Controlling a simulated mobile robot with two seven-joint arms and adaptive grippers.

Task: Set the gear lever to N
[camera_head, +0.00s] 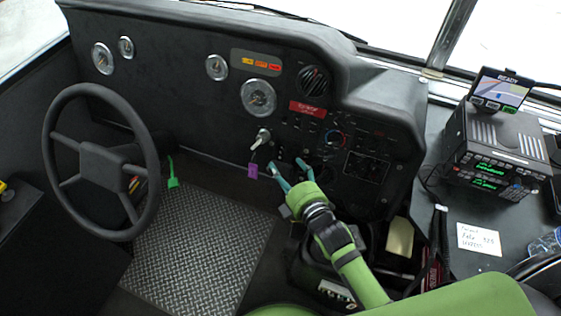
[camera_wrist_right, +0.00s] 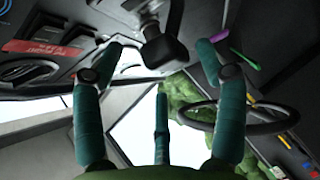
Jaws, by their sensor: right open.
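A dark lever with a blocky knob (camera_wrist_right: 161,48), apparently the gear lever, shows at the top middle of the right wrist view. Its knob lies ahead of my right gripper (camera_wrist_right: 160,62), between the two outer teal fingertips and apart from them. The third finger stands below it. In the head view my right gripper (camera_head: 287,165) is at the lower dashboard, open and empty, just right of the purple tag (camera_head: 252,170). There I cannot make out the lever clearly, and no N mark is readable. My left gripper is out of view.
The steering wheel (camera_head: 102,162) is at the left, with a green tag (camera_head: 173,172) by it. A silver key-like part (camera_head: 261,138) sticks out above my right gripper. A radio unit (camera_head: 500,150) stands at the right. The ribbed floor plate (camera_head: 200,240) is clear.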

